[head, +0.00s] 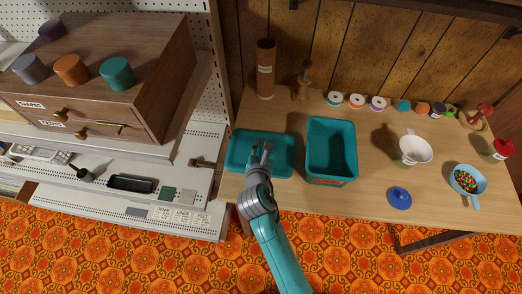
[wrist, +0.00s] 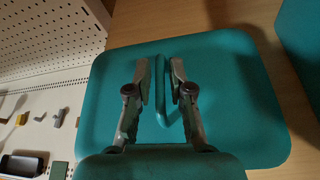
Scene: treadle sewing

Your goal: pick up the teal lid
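The teal lid (head: 240,158) lies flat at the left end of the wooden table, left of the open teal box. It fills much of the wrist view (wrist: 250,140), with a thin raised teal handle (wrist: 160,92) in its middle. My gripper (head: 261,148) is over the lid. In the wrist view my gripper (wrist: 160,78) has its two fingers apart, one on each side of the handle. A narrow gap shows on the left of the handle and the right finger is very close to it. The fingers hide part of the lid.
The open teal box (head: 331,178) stands just right of the lid. Behind are a brown cylinder (head: 265,70) and a wooden spindle (head: 302,84). A white cup (head: 414,150), blue lid (head: 399,198) and bowl of beads (head: 467,181) stand farther right. A pegboard shelf borders the left.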

